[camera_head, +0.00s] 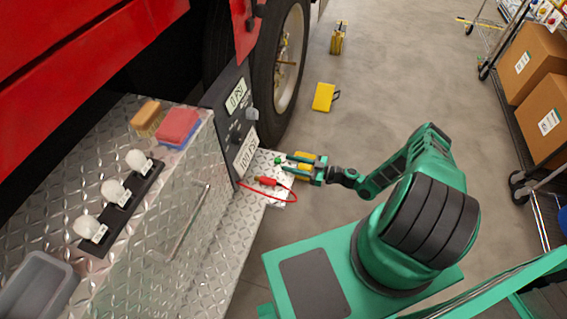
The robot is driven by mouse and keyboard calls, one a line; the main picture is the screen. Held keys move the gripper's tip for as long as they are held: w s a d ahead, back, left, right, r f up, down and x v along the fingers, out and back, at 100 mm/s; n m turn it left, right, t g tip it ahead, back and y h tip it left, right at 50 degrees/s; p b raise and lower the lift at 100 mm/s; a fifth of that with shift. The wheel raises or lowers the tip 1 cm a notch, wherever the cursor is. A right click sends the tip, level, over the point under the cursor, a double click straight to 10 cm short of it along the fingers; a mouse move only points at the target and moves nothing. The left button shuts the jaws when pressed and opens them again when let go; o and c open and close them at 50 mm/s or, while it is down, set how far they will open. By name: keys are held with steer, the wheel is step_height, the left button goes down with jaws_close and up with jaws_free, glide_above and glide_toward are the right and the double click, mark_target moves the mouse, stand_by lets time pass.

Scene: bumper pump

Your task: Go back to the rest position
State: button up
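My gripper (284,163) is at the end of my green arm, over the step beside the truck's dark panel. Its two green fingers appear apart, with no held thing clear between them. A red connector (268,181) with a red hose lies just below and left of the fingers, on or close above the metal step (255,168). Whether the fingers touch it cannot be told. A yellow thing (304,157) shows behind the gripper, partly hidden by it.
The diamond-plate bumper (185,210) holds a grey bin (38,285), several white bulb-like items on a black rack (122,210), a brush (147,117) and a red-blue sponge (178,127). A yellow case (324,97) lies on the floor. Boxes (535,65) stand on a cart at right.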

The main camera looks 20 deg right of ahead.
steer(key=v, duration=0.7)
